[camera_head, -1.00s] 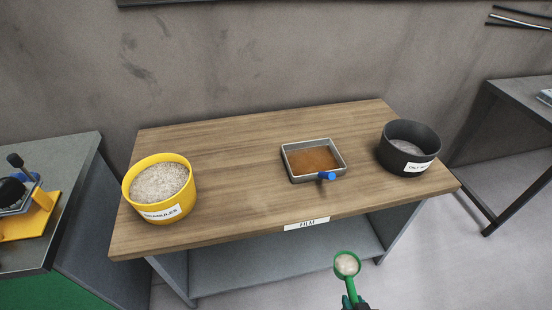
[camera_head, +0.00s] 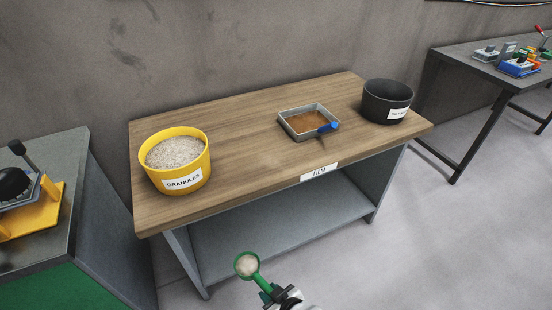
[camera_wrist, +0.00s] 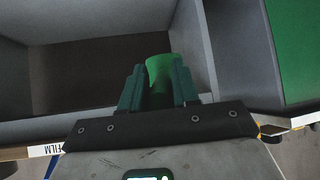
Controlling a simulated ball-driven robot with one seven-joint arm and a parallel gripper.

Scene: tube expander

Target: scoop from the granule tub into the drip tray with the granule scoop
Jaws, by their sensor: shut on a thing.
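My gripper (camera_head: 272,293) is shut on the handle of the green granule scoop (camera_head: 256,276), in front of the table and below its top in the head view. The scoop's round bowl holds pale granules. In the wrist view the fingers (camera_wrist: 159,88) grip the green handle (camera_wrist: 160,72); the bowl is hidden there. The yellow granule tub (camera_head: 183,180), labelled GRANULES, stands at the table's left end, full of pale granules. The drip tray (camera_head: 291,130), a shallow grey metal tray with a brown floor and a blue part at its front right corner, sits right of the table's middle.
The wooden table (camera_head: 240,150) has a FILM label and a grey lower shelf (camera_head: 290,225). A black tub (camera_head: 385,103) stands at its right end. A grey-topped bench (camera_head: 60,215) with a yellow device is at left. Another table (camera_head: 480,72) with tools stands far right.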

